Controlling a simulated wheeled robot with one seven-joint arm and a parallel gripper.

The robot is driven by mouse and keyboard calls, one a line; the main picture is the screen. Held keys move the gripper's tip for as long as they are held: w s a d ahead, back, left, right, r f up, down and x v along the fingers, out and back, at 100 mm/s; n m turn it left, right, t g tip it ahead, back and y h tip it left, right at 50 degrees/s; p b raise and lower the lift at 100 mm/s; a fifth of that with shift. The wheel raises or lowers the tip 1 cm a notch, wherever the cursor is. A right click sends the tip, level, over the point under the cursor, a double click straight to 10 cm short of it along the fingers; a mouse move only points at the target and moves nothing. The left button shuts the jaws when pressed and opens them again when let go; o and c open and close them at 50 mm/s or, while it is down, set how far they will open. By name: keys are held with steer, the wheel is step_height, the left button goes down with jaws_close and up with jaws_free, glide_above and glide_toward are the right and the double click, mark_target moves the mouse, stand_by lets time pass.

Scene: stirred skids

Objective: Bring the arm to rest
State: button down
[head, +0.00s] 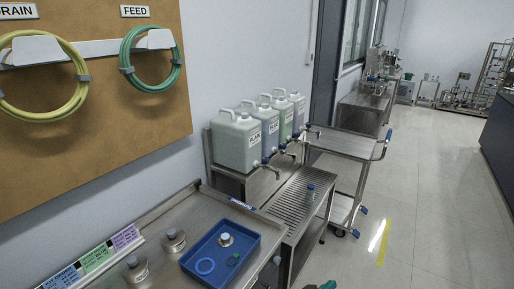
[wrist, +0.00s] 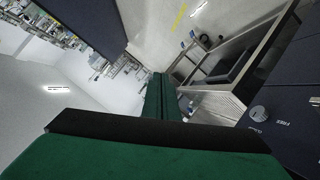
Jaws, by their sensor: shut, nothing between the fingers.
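My gripper (wrist: 160,82) shows in the wrist view as green fingers reaching up from a wide black and green body. The two fingers are pressed together with nothing between them. The wrist view is tilted, and the fingers point over open floor, apart from any surface. In the head view only a small green piece shows at the bottom edge, and I cannot tell which part of my arm it is. The rest of the arm is out of view.
A steel bench with a blue tray (head: 187,264) stands at the front. A steel cart (head: 345,143) stands beyond. The floor (head: 440,215) at right is clear.

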steer(key=s+a+f+n+t+y, duration=0.2)
steer(key=s+a+f+n+y, duration=0.15)
steer(key=s+a, duration=0.6)
steer(key=s+a+f+n+t+y, duration=0.2)
steer(key=s+a+f+t+y, duration=0.15)
steer(key=s, duration=1.15)
steer(key=s+a+r+m+y, duration=0.1)
steer(key=s+a+r, duration=0.3)
steer(key=s, duration=0.4)
steer(key=s+a+r+m+y, duration=0.1)
steer(key=s+a+r+m, duration=0.1)
steer(key=s+a+r, duration=0.3)
steer(key=s+a, duration=0.1)
steer(key=s, duration=0.2)
steer(key=shift+s+a+r, duration=0.2)
steer(key=shift+s+a, duration=0.1)
steer(key=shift+s, duration=0.1)
steer(key=shift+d+m+t, duration=0.1)
steer(key=shift+m+t, duration=0.15)
steer(key=shift+m, duration=0.1)
